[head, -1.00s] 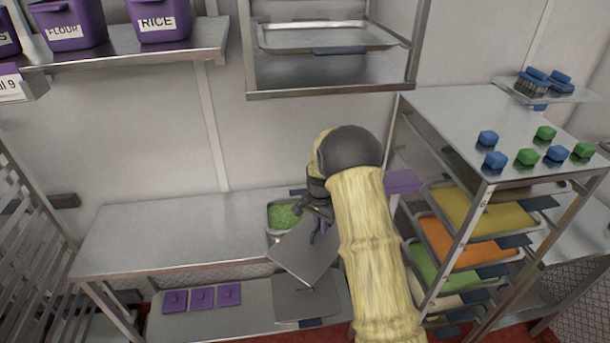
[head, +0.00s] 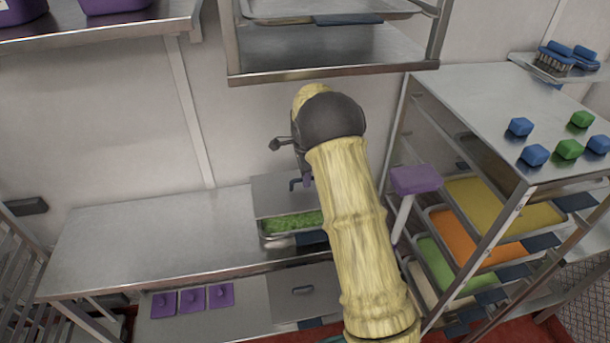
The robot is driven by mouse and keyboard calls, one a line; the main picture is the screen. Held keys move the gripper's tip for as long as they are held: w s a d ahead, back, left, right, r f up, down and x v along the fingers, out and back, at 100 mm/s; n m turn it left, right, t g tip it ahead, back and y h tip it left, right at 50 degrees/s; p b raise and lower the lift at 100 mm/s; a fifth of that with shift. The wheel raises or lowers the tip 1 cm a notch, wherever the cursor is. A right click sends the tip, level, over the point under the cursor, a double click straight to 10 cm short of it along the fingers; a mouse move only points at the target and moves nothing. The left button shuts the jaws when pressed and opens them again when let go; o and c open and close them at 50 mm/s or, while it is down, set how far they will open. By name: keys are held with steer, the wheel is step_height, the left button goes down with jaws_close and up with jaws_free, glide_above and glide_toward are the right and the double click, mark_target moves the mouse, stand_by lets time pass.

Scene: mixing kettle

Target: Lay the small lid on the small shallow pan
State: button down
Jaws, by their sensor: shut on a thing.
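The small shallow pan (head: 275,243) sits on the steel table with green contents showing in its front part. The small grey lid (head: 272,192) is at the pan's back edge and covers its rear part from view. I cannot tell whether the lid touches the pan. My gripper (head: 302,182) is shut on the lid near its middle, at a purple-looking part. My own arm hides the right side of the lid and pan and most of the fingers.
A larger grey lid (head: 302,290) lies on the lower shelf beside several purple lids (head: 192,300). The steel table (head: 150,235) is clear to the left. A rack with coloured trays (head: 480,205) stands right, a purple-topped tool (head: 415,180) at its side. A wall shelf (head: 330,65) hangs above.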

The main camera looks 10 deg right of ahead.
mark_target(306, 190)
step_height(306, 190, down, 6)
steer(key=b, duration=0.5)
steer(key=shift+r, duration=0.25)
steer(key=shift+f, duration=0.15)
steer(key=shift+f+p, duration=0.1)
steer(key=shift+p, duration=0.35)
steer(key=shift+f, duration=0.15)
stand_by(0.4)
steer(key=shift+f+b, duration=0.3)
steer(key=shift+f, duration=0.05)
steer(key=shift+f, duration=0.35)
steer(key=shift+f, duration=0.35)
